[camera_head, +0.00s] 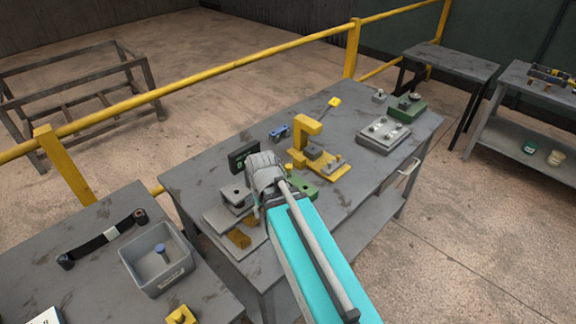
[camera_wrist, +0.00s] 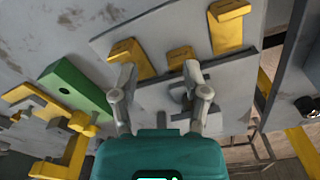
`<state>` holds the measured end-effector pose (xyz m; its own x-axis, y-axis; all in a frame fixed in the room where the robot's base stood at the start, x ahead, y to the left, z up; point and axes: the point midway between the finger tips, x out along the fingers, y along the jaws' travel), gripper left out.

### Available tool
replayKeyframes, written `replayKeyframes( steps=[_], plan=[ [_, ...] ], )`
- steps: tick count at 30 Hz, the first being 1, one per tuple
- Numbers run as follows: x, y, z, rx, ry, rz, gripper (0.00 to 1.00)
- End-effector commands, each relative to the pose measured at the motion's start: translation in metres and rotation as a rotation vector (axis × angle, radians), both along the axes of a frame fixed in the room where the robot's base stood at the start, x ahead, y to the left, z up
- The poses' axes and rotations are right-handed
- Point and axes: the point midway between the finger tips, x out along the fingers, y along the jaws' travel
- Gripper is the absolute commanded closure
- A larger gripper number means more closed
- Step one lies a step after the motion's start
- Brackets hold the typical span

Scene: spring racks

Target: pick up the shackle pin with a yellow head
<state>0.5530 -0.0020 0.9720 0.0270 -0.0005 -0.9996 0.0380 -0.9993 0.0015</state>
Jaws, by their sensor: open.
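In the head view, a small piece with a yellow head (camera_head: 334,101) and a thin shaft lies near the far edge of the middle workbench; it looks like the shackle pin, but it is too small to be sure. I cannot make it out in the wrist view. My gripper is over the near left part of the bench, well apart from that piece, and its tip is partly hidden in the head view. In the wrist view my gripper (camera_wrist: 159,72) has its two fingers spread, with nothing between them, above a grey plate (camera_wrist: 150,98) with yellow blocks (camera_wrist: 130,57).
A yellow clamp frame (camera_head: 305,135) stands between my gripper and the yellow-headed piece. A blue part (camera_head: 279,132), a dark box (camera_head: 243,156) and a grey fixture (camera_head: 384,133) are also on the bench. A grey bin (camera_head: 181,283) sits on the left table. Yellow rail (camera_head: 240,68) runs behind.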

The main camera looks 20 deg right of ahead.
Motion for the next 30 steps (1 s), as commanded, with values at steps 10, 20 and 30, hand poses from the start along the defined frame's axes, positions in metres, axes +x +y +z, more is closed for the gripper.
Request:
replayKeyframes(
  steps=[10,20,30],
  plan=[
    [0.026,-0.012,0.063,-0.006,-0.024,0.132,0.41],
    [0.064,-0.035,0.082,-0.021,-0.023,0.473,0.41],
    [0.106,-0.068,0.082,-0.032,-0.006,0.941,0.41]
  ],
)
